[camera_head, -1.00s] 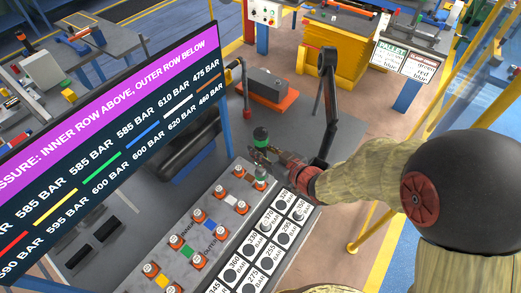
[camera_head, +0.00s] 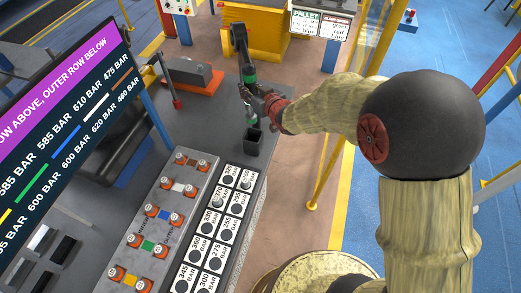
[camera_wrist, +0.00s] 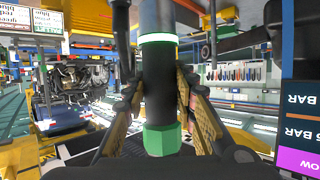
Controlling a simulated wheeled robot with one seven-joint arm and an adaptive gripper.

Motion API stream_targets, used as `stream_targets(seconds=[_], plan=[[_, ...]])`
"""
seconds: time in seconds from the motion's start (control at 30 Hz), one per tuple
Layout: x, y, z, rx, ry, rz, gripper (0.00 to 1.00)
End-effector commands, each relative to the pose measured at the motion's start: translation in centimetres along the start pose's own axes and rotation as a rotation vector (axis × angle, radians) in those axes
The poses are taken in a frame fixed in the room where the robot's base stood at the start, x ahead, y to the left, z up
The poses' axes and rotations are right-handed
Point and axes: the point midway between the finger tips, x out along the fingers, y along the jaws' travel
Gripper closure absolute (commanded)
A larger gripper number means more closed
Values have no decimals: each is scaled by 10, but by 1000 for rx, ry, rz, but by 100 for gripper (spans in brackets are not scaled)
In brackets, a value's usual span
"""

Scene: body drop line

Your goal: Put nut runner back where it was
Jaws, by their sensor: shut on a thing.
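The nut runner, a black cylinder with green bands, stands roughly upright in my gripper (camera_head: 251,98). Its green upper part (camera_head: 249,77) shows above my fingers in the head view. Its lower green part shows just above a small dark square holder (camera_head: 254,143) on the grey bench. I cannot tell whether its tip is inside the holder's mouth. In the wrist view, my fingers are shut on both sides of the nut runner's black body (camera_wrist: 158,90). My fingers partly hide the tool in the head view.
A block with orange-based fittings and coloured marks (camera_head: 161,215) lies nearer on the bench, beside a white panel of bar values (camera_head: 214,232). A pressure display (camera_head: 60,125) stands at left.

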Motion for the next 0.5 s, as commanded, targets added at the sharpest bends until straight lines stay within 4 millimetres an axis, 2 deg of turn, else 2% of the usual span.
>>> stream_targets(seconds=[0.07,0.17,0.5], plan=[[2,3,2,5,3,11,100],[6,4,17,7,2,15,100],[33,4,86,6,2,14,100]])
